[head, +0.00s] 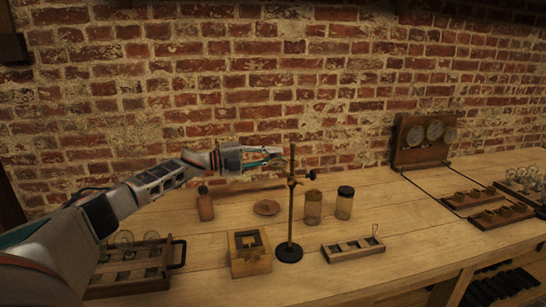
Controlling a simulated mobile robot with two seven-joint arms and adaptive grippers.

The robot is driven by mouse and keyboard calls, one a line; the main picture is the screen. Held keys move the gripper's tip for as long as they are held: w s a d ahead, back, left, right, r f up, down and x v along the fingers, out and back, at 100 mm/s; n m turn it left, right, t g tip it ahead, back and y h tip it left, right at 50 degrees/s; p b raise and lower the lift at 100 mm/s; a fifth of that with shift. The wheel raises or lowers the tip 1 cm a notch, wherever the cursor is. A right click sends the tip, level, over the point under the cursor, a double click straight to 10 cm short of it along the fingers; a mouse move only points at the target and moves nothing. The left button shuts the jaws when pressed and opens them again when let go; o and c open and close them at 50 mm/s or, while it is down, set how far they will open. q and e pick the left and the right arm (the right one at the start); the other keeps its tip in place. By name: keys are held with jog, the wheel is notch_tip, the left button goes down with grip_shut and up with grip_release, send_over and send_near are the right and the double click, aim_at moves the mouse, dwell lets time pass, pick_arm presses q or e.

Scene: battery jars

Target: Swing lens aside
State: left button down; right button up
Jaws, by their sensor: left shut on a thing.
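A thin upright stand (291,205) with a round black base (289,253) rises from the workbench, with a small clamp and dark knob (312,175) partway up. My left gripper (274,155) reaches in from the left, level with the upper part of the rod. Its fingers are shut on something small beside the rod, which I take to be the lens. The lens itself is mostly hidden by the fingers, and its angle cannot be made out. My right gripper is not in view.
A wooden box (249,264) stands left of the base, a slotted tray (353,249) right of it. Behind are a brown bottle (205,204), a small dish (266,207) and two jars (313,207) (344,203). A gauge board (424,141) stands at the right wall.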

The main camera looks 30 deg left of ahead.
pick_arm(q)
jog(key=c, duration=2)
grip_release()
jog(key=shift+d, duration=0.2)
jog(key=shift+a, duration=0.15)
jog(key=v, duration=1.2)
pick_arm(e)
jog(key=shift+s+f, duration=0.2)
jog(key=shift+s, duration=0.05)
pick_arm(q)
jog(key=shift+r, duration=0.1)
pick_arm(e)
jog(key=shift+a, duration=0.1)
